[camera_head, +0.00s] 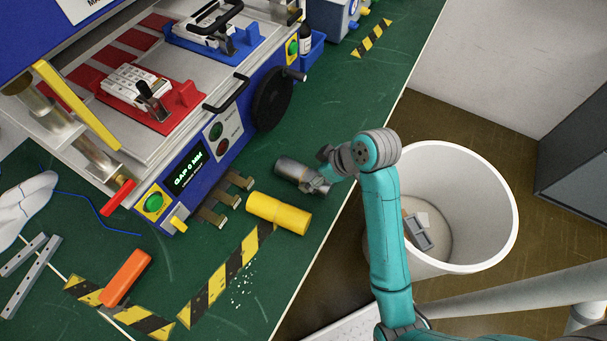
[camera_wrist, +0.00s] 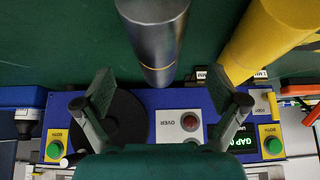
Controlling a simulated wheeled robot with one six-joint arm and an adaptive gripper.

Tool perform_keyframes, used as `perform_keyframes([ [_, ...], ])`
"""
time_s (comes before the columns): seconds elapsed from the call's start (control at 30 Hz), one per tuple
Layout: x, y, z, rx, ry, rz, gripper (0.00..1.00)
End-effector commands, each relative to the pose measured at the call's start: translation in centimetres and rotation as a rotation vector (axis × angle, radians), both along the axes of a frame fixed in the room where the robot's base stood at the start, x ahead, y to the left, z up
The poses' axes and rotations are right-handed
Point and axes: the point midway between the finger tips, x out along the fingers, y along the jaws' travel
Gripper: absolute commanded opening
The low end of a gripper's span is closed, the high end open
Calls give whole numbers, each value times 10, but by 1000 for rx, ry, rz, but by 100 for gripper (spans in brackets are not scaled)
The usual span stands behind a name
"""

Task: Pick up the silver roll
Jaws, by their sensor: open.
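The silver roll (camera_head: 290,169) lies on its side on the green bench, just behind the yellow roll (camera_head: 278,213). In the wrist view the silver roll (camera_wrist: 153,30) runs down from the top edge, and one end shows between the two finger pads. My gripper (camera_head: 321,174) is at the roll's right end in the head view and partly covers that end. In the wrist view my gripper (camera_wrist: 160,88) is open, one finger to each side of the roll's end. I cannot tell whether either finger touches it.
The blue test machine (camera_head: 190,175) with a black handwheel (camera_head: 272,98) stands close on the left. The bench's front edge is just right of the gripper, with a white bin (camera_head: 490,215) beyond it. An orange block (camera_head: 125,277) lies at lower left.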

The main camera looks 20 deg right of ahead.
Motion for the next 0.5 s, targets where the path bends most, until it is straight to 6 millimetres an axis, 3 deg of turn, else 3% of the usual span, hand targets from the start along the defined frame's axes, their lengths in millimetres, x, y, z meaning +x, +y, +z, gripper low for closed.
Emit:
perform_keyframes([
  [0.23,7,5,-15,0,1,1,96],
  [0.5,24,14,-45,1,2,0,96],
])
